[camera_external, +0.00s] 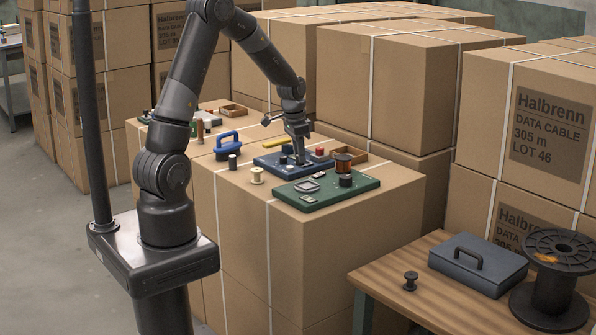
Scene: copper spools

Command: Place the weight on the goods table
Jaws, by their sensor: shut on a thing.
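My gripper (299,157) points down over the blue board (268,164) on top of the near carton stack. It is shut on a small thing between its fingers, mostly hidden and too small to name. I cannot tell whether that thing touches the board. Small dark pieces and a red piece (320,151) are close to the fingers. A small dark knobbed piece (410,281), which may be a weight or a small spool, stands upright on the wooden table (385,270) at lower right. I cannot tell for sure which piece is the weight.
A grey case (478,268) and a large black reel (553,265) occupy the wooden table's right side.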

